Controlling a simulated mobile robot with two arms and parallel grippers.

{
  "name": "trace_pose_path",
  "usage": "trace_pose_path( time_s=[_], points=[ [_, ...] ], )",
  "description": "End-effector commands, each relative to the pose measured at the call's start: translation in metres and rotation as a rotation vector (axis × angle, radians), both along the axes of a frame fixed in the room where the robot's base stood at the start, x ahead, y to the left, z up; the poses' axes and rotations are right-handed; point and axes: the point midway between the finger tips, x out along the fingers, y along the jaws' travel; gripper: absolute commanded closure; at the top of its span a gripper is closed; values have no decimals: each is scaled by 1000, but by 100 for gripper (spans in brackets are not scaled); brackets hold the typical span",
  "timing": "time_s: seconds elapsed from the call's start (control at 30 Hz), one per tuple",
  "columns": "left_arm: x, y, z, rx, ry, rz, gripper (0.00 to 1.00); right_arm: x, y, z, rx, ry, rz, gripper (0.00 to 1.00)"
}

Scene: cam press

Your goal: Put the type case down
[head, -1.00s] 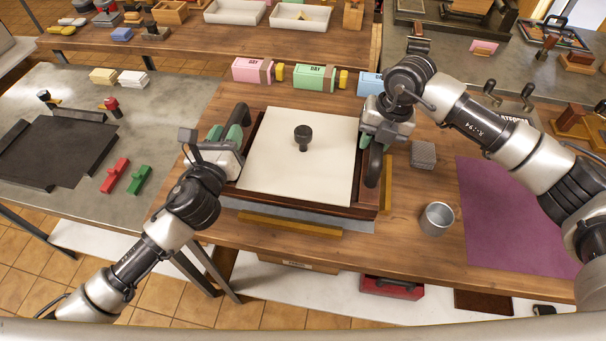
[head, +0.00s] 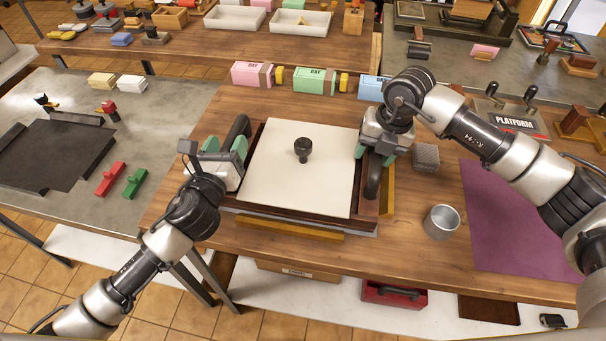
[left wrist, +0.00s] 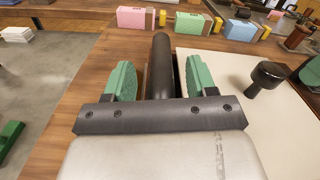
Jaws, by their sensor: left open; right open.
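The type case (head: 298,215) is a dark wooden frame with a cream top (head: 285,180), a black knob (head: 303,150) and a dark handle on each side. It sits level on a low grey base on the wooden table. My left gripper (head: 226,146) is open with its green fingers on either side of the left handle (head: 240,128). In the left wrist view, the handle (left wrist: 162,70) runs between the spread fingers with gaps. My right gripper (head: 375,152) is open around the right handle (head: 373,182), partly hiding it.
Wooden strips (head: 290,226) edge the case's front and right. A metal cup (head: 441,222), a grey block (head: 426,157) and a purple mat (head: 510,220) lie to the right. Pink, green and blue boxes (head: 314,81) line the back. Bare table lies in front.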

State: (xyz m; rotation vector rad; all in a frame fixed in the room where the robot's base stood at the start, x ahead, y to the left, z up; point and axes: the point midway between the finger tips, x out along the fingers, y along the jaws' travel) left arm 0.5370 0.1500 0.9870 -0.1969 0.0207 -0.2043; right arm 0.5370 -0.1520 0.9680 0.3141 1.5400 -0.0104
Motion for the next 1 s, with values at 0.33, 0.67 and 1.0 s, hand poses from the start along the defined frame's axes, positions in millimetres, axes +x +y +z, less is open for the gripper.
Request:
trace_pose_path(
  time_s=[0.33, 0.67, 1.0],
  points=[
    [-47, 9, -2, 1, 5, -2, 43, 0, 1, 0, 2, -1, 1, 47],
    [-107, 22, -1, -1, 2, 0, 43, 0, 1, 0, 2, -1, 1, 47],
    [-118, 25, 1, 0, -2, 0, 43, 0, -3, 21, 2, -5, 0, 47]
  ],
)
